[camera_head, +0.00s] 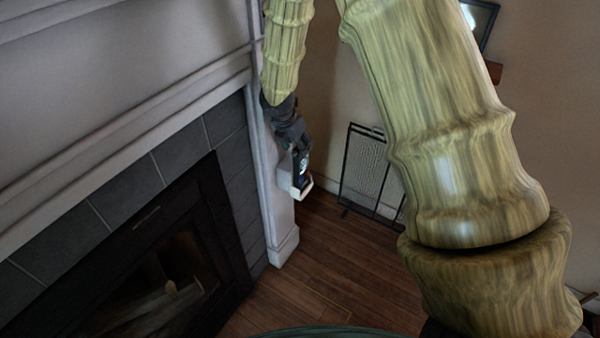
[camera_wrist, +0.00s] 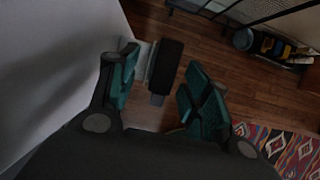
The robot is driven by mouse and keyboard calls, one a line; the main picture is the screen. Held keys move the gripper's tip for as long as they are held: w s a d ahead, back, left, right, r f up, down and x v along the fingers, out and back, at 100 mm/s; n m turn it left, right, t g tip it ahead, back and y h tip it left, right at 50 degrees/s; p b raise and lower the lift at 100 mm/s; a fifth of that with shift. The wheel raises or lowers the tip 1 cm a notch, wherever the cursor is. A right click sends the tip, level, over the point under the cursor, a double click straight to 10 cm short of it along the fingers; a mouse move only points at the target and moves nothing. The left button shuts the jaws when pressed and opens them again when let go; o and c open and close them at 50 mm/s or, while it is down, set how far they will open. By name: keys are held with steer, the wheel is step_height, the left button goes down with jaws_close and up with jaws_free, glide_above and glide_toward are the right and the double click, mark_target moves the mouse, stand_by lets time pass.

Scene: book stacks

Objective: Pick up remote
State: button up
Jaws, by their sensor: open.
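In the wrist view, a dark rectangular object (camera_wrist: 166,62) that looks like the remote lies between the tips of my gripper (camera_wrist: 160,78). A light grey piece (camera_wrist: 146,62) shows along its left side. My gripper's two teal-padded fingers are open, one on each side of the dark object, with a gap visible on its right. In the head view my gripper (camera_head: 298,160) hangs by the white fireplace post, with a small pale and dark item at its tips. I cannot tell whether the fingers touch it.
The white fireplace surround (camera_head: 279,215) stands close beside my gripper. A black mesh screen (camera_head: 367,170) is on the wood floor (camera_head: 325,260) to the right. In the wrist view, a patterned rug (camera_wrist: 290,150) lies at lower right.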

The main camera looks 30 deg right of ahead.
mark_target(300, 165)
steer(key=shift+s+d+f, duration=0.1)
steer(key=shift+f, duration=0.15)
steer(key=shift+x, duration=2.35)
steer(key=shift+s, duration=0.1)
steer(key=shift+c, duration=0.2)
jaws_close()
